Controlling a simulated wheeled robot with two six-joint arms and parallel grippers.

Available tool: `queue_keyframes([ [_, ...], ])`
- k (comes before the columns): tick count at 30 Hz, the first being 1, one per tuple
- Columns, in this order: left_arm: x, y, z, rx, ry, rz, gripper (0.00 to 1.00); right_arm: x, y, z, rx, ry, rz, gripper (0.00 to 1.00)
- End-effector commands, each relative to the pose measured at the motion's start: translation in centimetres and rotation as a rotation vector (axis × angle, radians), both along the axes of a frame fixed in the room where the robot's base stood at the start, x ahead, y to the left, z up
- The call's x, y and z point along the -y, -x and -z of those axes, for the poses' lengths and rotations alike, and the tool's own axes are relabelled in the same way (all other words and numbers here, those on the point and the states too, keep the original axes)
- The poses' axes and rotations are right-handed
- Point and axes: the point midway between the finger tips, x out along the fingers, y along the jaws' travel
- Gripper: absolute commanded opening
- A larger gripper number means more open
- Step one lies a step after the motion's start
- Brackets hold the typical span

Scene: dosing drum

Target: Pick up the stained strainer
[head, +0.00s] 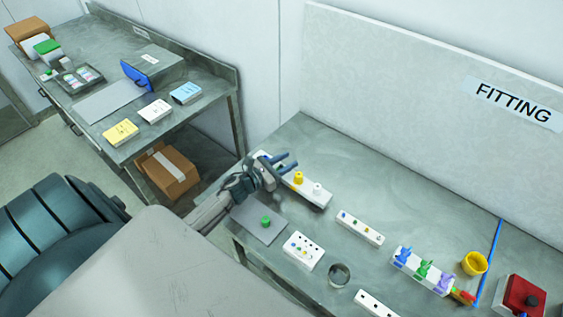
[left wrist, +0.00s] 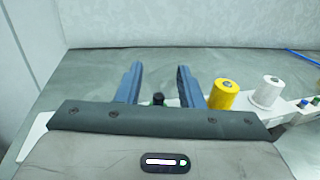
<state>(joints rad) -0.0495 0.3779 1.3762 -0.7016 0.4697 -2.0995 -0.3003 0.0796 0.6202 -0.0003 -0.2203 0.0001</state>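My left gripper (head: 287,162) is above the far left of the fitting table, over a white rack (head: 312,193). In the left wrist view its two blue fingers (left wrist: 160,75) stand apart, open. To the right on the rack stand a yellow spool-like piece (left wrist: 223,95) and a white one (left wrist: 267,92); both also show in the head view. I cannot tell which piece is the stained strainer, as no stain is visible at this size. My right gripper is not in view.
A grey mat (head: 270,232) holds a green piece (head: 265,221). Nearby are a white holed block (head: 303,250), a round dish (head: 339,274), a rack of coloured clips (head: 424,272), a yellow cup (head: 474,263) and a red box (head: 521,297). A second bench (head: 105,102) stands left.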

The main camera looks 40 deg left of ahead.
Motion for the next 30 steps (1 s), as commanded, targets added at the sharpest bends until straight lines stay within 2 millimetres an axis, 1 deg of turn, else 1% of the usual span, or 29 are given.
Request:
queue_keyframes([
  [7,0.09,-0.18,0.13,-0.001,0.0,0.001,0.34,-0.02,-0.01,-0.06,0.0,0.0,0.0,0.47],
  [8,0.09,-0.18,0.13,-0.001,0.0,0.001,0.32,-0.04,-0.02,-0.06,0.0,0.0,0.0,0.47],
  [12,0.08,-0.17,0.11,-0.001,0.0,0.001,0.04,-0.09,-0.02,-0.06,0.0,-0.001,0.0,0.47],
  [13,0.08,-0.17,0.11,-0.001,0.0,0.001,0.0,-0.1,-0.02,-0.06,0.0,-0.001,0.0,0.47],
  [26,0.08,-0.16,0.07,0.0,-0.001,0.001,0.0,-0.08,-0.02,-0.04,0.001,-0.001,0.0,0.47],
  [30,0.06,-0.17,-0.24,0.001,-0.003,0.002,0.0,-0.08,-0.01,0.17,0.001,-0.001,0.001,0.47],
])
